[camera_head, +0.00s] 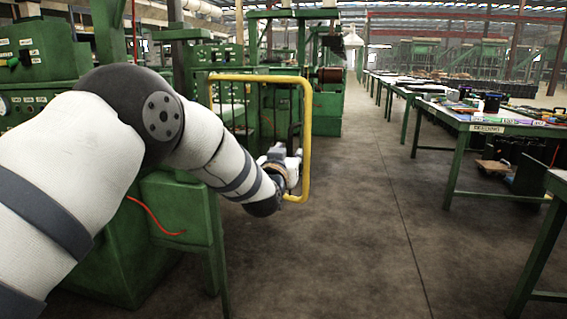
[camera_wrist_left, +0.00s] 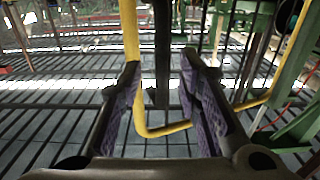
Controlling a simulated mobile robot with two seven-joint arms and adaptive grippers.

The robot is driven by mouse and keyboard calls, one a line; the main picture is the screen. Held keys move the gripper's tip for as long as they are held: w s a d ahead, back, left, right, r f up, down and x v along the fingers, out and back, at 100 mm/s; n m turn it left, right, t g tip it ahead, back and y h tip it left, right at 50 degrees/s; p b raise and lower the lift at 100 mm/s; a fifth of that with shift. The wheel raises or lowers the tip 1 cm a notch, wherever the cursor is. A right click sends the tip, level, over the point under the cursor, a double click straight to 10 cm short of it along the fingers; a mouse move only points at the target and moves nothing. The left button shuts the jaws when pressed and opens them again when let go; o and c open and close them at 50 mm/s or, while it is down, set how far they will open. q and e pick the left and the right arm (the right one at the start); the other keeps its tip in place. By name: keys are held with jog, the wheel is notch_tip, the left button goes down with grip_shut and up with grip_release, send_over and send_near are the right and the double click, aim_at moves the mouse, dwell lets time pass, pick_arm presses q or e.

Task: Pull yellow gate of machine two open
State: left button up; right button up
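The yellow gate (camera_head: 307,130) is a tube frame standing out from the green machine into the aisle. My left arm reaches across to its outer upright, and my left gripper (camera_head: 292,165) is beside the lower part of that upright. In the left wrist view, my left gripper (camera_wrist_left: 162,85) is open, with purple pads facing each other and nothing held between them. The yellow gate's upright (camera_wrist_left: 130,35) passes behind the left finger's tip, and its lower corner shows between the fingers. Whether a finger touches the tube cannot be told. My right gripper is not in view.
Green machines (camera_head: 40,60) line the left side, and a green cabinet (camera_head: 180,215) stands below my arm. Green tables (camera_head: 480,125) with items stand on the right. The concrete aisle (camera_head: 370,220) between is clear.

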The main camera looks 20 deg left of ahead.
pick_arm(q)
jog(key=s+d, duration=0.1)
jog(key=s, duration=0.7)
